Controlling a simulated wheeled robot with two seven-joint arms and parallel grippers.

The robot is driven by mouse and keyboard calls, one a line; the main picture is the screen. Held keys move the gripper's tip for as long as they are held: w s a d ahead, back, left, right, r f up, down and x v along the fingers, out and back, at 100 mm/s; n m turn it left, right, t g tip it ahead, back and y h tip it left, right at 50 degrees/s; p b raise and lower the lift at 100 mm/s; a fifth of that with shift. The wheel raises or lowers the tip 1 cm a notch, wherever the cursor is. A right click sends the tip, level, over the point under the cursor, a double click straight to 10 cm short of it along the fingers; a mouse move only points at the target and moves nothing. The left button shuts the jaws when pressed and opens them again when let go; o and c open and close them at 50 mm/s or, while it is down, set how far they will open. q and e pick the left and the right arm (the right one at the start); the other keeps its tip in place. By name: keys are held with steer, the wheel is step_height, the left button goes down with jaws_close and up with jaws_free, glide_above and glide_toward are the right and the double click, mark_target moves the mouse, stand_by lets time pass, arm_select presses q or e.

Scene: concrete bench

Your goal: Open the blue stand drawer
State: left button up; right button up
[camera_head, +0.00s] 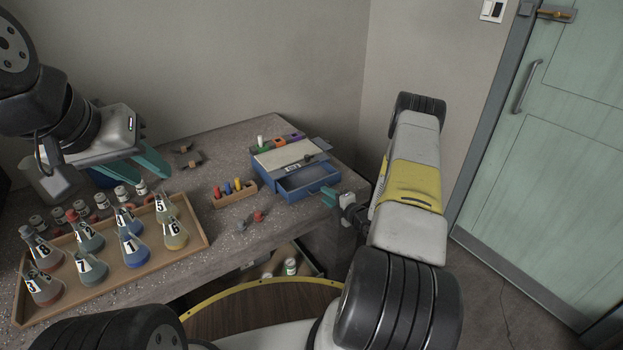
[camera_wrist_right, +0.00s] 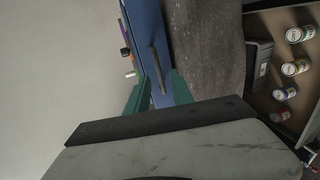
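The blue stand (camera_head: 268,172) sits near the right end of the bench. Its drawer (camera_head: 311,187) looks partly out, with a dark inside showing behind the blue front. In the right wrist view, a dark bar handle (camera_wrist_right: 157,68) runs along the blue front (camera_wrist_right: 149,25). My right gripper (camera_head: 331,199) is at the drawer front by the bench edge. Its teal fingers (camera_wrist_right: 159,82) stand apart on either side of the handle, and I see no firm grip. My left gripper (camera_head: 150,170) is open and empty above the bench's left part, behind the flasks.
A wooden tray (camera_head: 197,238) of numbered flasks fills the bench's front left. A small wooden rack (camera_head: 232,199) with coloured pegs stands left of the stand. Small bottles (camera_head: 290,267) sit on a lower shelf. A green door (camera_head: 540,170) is at right.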

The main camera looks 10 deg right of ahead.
steer(key=v, duration=0.5)
steer(key=shift+r, duration=0.1)
steer(key=w+d+r+m+g+h, duration=0.1)
steer(key=w+r+m+g+h, duration=0.15)
steer(key=r, duration=0.75)
steer(key=w+r+m+g+h, duration=0.1)
steer(key=w+r+m, duration=0.25)
steer(key=r, duration=0.65)
steer(key=s+a+r+m+g+h, duration=0.25)
steer(key=s+r+m, duration=0.5)
steer(key=r, duration=0.55)
steer(key=s+a+r+m+g+y, duration=0.1)
steer(key=s+a, duration=0.3)
steer(key=s, duration=0.5)
steer(key=s+a+r+m+y, duration=0.1)
steer(key=s+a+r+m, duration=0.3)
steer(key=s, duration=0.4)
steer(key=s+a+r+m+g+y, duration=0.1)
steer(key=s+a+r+m, duration=0.1)
steer(key=s, duration=0.7)
steer(key=shift+s+a+r+m+g, duration=0.3)
steer(key=shift+a+r+m, duration=0.15)
steer(key=shift+a, duration=0.5)
